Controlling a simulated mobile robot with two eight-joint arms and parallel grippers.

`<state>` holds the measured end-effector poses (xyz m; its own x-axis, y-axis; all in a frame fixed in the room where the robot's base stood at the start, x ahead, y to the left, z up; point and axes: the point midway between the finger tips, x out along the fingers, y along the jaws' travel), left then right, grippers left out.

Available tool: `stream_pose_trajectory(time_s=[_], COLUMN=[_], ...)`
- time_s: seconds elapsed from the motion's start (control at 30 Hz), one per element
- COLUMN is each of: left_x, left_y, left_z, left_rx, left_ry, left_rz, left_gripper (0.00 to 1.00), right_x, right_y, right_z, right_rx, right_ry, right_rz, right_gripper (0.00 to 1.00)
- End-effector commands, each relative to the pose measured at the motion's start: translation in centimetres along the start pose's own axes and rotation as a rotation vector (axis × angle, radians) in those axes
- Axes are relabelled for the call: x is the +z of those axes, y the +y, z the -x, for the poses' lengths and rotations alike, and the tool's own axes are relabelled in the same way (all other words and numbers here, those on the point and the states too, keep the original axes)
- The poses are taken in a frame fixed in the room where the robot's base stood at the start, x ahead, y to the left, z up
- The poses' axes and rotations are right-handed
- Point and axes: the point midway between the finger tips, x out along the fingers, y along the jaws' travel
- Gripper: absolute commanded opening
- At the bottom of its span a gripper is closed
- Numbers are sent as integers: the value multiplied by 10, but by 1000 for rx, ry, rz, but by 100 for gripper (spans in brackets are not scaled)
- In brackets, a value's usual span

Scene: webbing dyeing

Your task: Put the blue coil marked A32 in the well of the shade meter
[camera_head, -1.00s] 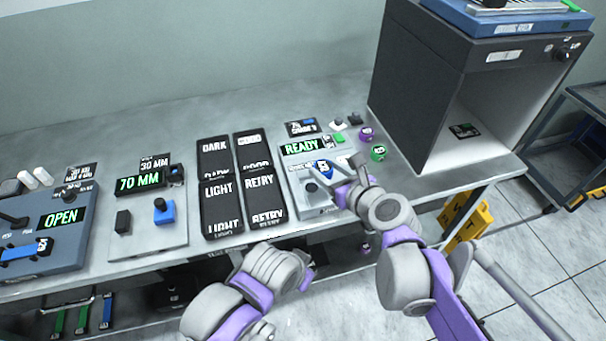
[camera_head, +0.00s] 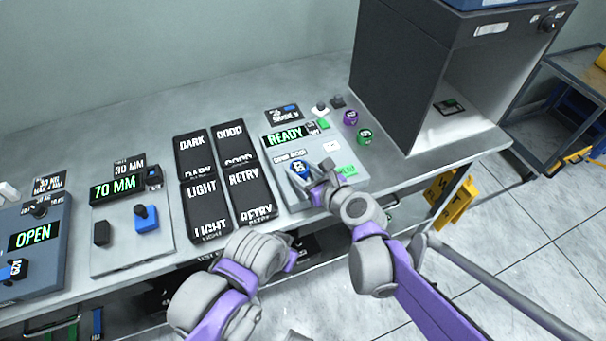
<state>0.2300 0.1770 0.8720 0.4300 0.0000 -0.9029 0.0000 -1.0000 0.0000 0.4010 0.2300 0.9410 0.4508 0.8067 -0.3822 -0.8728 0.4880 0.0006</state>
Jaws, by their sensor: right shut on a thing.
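The shade meter (camera_head: 276,158) is the light grey box with a green READY display on the bench. A blue coil (camera_head: 300,168) with a white marked face is over the front part of its top. I cannot read the full mark. My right gripper (camera_head: 310,182) is shut on this coil from its near right side. The meter's well is not visible under the coil and gripper, and I cannot tell whether the coil is in it or above it. My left gripper (camera_head: 293,259) is low in front of the bench edge, and its jaws cannot be made out.
A purple coil (camera_head: 350,117) and a green coil (camera_head: 365,136) stand right of the meter. Black DARK, GOOD, LIGHT and RETRY trays (camera_head: 207,182) are at its left. A dark open-fronted cabinet (camera_head: 400,80) stands at the right. A yellow floor sign (camera_head: 452,197) is below.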

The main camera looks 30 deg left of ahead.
Motion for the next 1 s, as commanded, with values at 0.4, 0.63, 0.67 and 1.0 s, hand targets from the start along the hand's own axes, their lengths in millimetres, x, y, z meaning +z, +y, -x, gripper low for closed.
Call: stream_pose_trajectory(time_s=[0.4, 0.63, 0.67, 1.0], left_x=[1, 2, 2, 1], left_y=[0, 0, 0, 0], left_z=[-2, -4, -4, -1], left_rx=[0, 0, 0, 0], left_ry=[-1, -1, -1, 0], left_rz=[0, 0, 0, 0], left_gripper=[0, 0, 0, 0], right_x=[-15, -17, -17, -14], right_y=[0, 0, 0, -1], right_z=[-6, -7, -7, 11], right_rx=[0, 0, 0, -2], right_ry=[0, 0, 0, 0], right_rz=[0, 0, 0, 0], right_gripper=[2, 81, 86, 86])
